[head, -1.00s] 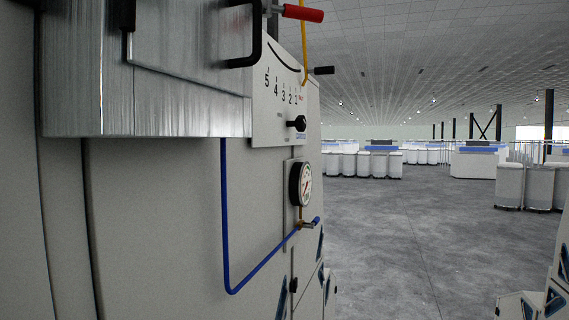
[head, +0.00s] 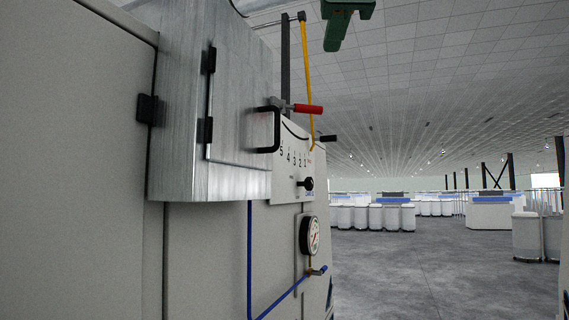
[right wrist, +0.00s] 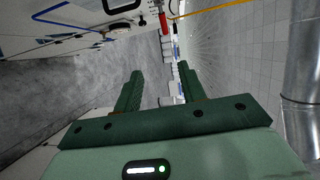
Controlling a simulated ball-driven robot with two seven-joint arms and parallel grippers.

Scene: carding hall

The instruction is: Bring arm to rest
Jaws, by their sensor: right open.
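My right gripper (head: 338,32) shows at the top of the head view, green, hanging in the air beside the upper part of the machine and apart from it. In the right wrist view, its two green fingers (right wrist: 160,78) stand apart with nothing between them. My left gripper is not in view.
A large pale machine fills the left, with a metal box (head: 235,110), black handle (head: 268,130), red-handled lever (head: 307,109), yellow hose (head: 307,75), pressure gauge (head: 310,235) and blue pipe (head: 249,260). Open grey floor (head: 400,280) lies to the right. White drums (head: 375,215) stand far off.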

